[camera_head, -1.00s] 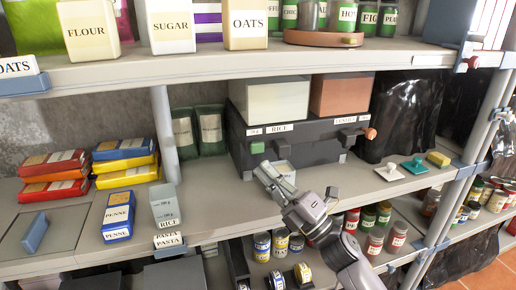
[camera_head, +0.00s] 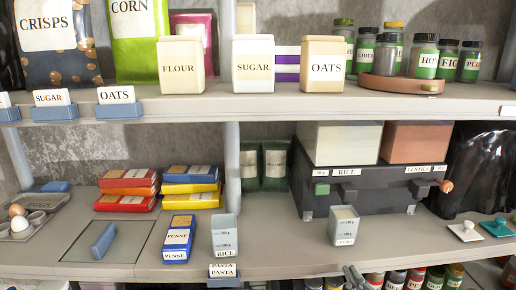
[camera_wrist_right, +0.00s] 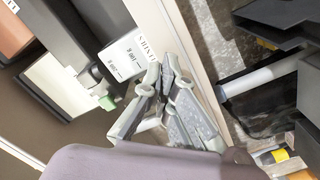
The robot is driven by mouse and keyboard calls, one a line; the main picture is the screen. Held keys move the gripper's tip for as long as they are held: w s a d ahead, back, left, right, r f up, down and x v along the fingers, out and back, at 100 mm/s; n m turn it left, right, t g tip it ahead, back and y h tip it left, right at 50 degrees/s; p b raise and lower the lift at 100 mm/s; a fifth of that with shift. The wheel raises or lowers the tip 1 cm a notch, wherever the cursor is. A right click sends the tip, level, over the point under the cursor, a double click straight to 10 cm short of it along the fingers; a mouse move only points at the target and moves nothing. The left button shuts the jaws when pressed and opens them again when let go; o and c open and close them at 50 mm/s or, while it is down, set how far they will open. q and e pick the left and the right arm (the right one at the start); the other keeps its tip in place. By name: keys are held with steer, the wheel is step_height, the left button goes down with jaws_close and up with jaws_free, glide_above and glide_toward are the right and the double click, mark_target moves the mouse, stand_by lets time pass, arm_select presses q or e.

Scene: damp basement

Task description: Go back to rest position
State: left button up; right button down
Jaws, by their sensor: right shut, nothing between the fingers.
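My right gripper (camera_head: 354,273) barely shows at the bottom edge of the head view, in front of the shelf edge. In the right wrist view its fingers (camera_wrist_right: 162,75) are together and empty. A grey measuring cup (camera_head: 343,226) with a small label stands upright on the middle shelf, in front of the dark dispenser box. The cup also shows in the wrist view (camera_wrist_right: 123,56), just beyond the fingers and seemingly apart from them. My left gripper is not in the head view.
The middle shelf (camera_head: 275,245) also holds the dispenser box (camera_head: 375,195), a rice cup (camera_head: 225,236), pasta packs (camera_head: 178,238) and a tray with eggs (camera_head: 30,222). The upper shelf (camera_head: 290,106) carries canisters and jars. Jars stand below the middle shelf at right.

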steer(key=s+f+m+g+h, duration=0.1)
steer(key=s+f+m+g, duration=0.5)
steer(key=s+f, duration=0.65)
steer(key=s+a+f+m+g, duration=0.1)
steer(key=s+f+g, duration=0.3)
steer(key=s, duration=0.4)
steer(key=s+a+f+m+g, duration=0.1)
steer(key=s+a+f+g, duration=0.2)
steer(key=s, duration=0.5)
step_height(320, 180, down, 23)
steer(key=d+g+p, duration=0.1)
steer(key=g, duration=0.2)
steer(key=s+d+f+p, duration=0.1)
steer(key=s+d+f, duration=0.2)
steer(key=s+f, duration=1.3)
steer(key=shift+s+d+f+n+g+y, duration=0.15)
steer(key=shift+s+f+n+g+y, duration=0.2)
steer(key=shift+s, duration=0.45)
